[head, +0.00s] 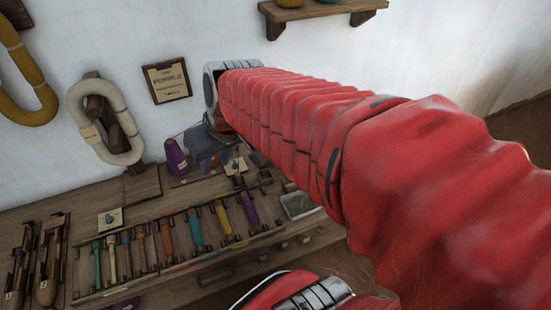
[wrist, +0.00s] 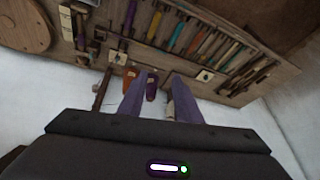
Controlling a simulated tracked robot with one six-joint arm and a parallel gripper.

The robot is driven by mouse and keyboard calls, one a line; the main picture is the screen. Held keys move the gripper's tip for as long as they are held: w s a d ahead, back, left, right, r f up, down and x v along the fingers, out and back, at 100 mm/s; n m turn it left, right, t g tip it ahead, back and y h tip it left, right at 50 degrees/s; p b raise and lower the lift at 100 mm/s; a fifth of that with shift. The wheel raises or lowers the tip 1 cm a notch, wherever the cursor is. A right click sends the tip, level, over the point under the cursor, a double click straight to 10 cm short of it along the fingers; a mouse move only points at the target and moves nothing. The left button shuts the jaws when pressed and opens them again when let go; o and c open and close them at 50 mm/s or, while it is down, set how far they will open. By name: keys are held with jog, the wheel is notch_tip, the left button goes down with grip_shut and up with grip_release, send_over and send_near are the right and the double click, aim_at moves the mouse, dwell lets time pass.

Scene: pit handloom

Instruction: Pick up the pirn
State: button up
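Several pirns lie in a divided wooden tray (head: 150,282) on the bench. In the head view they include a purple pirn (head: 249,208), a yellow pirn (head: 222,219), a blue pirn (head: 195,229) and an orange pirn (head: 166,238), with teal and cream ones further left. The wrist view also shows the purple (wrist: 127,18), yellow (wrist: 153,25) and teal (wrist: 176,37) pirns, beyond my fingertips. Which pirn the task means cannot be told.
A purple cone (head: 176,157) stands at the back of the bench; an orange cone (wrist: 129,76) shows in the wrist view. Wooden shuttles (head: 49,260) lie at left. Yarn hanks (head: 75,100) and a framed sign (head: 167,81) hang on the wall. A grey bin (head: 300,206) is at right.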

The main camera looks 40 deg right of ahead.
jog(key=w+d+f+m, duration=0.1)
jog(key=w+d+f, duration=0.4)
jog(key=d, duration=0.4)
jog(key=w+d+f+m, duration=0.1)
jog(key=w+d+f, duration=0.4)
jog(key=d, duration=0.3)
jog(key=d+f+m, duration=0.1)
jog(key=d+f, duration=1.3)
jog(key=d, duration=0.3)
jog(key=shift+s, duration=0.3)
jog(key=x, duration=0.8)
jog(key=shift+w+f, duration=0.2)
jog(key=shift+a, duration=0.15)
jog(key=shift+x, duration=2.6)
jog(key=shift+w+a, duration=0.1)
